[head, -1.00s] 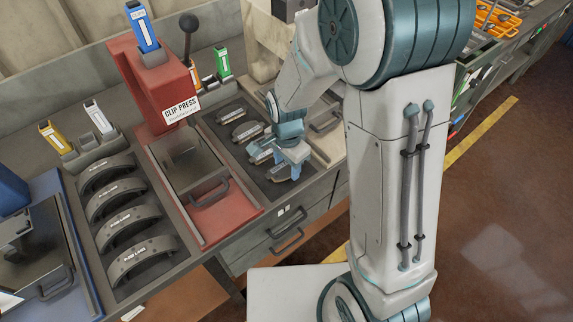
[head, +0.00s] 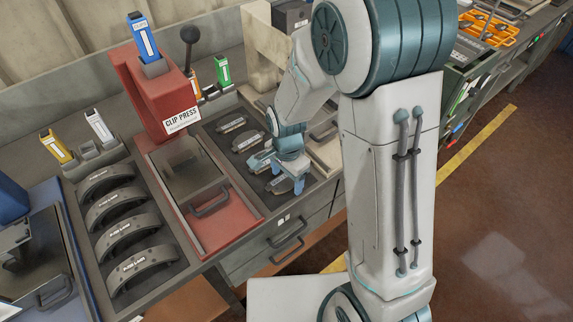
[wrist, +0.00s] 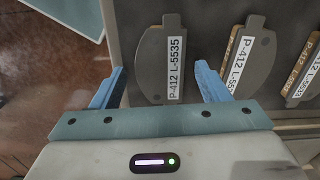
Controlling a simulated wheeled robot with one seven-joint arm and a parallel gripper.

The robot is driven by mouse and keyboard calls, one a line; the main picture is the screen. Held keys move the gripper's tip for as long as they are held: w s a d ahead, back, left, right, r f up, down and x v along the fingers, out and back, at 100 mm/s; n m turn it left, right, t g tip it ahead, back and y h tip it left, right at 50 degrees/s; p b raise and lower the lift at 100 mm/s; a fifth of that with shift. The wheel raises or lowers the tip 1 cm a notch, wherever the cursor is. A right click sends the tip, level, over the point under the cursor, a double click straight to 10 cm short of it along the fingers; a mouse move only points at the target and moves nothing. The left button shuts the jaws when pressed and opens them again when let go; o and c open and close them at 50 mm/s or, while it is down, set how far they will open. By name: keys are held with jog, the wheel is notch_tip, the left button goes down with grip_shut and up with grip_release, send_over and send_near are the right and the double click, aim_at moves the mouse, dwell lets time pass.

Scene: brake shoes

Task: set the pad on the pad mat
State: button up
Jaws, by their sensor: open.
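Several dark brake pads with white labels lie in a dark-lined tray (head: 217,141) right of the press. My gripper (head: 275,175) is over the tray's near end, its blue fingers spread apart and empty. In the wrist view, one pad (wrist: 150,60) labelled P-412 L-5535 lies between and beyond the open fingers (wrist: 158,72), apart from both. A second pad (wrist: 262,52) lies right of the right finger, and another (wrist: 303,72) is cut by the edge. I cannot tell which surface is the pad mat; my gripper partly covers the nearer pads in the head view.
The red clip press (head: 150,90) with its lever stands left of the pad tray. Curved brake shoes (head: 140,268) fill a rack further left. Small coloured boxes stand behind. A pale block (head: 262,50) stands behind the tray.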

aim_at(287, 180)
notch_tip(287, 180, up, 12)
jog(key=s+d+r+n+t, duration=0.3)
jog(key=s+d+r+n, duration=0.4)
jog(key=s+d+n, duration=0.3)
jog(key=shift+s+d, duration=0.95)
jog(key=shift+s, duration=0.45)
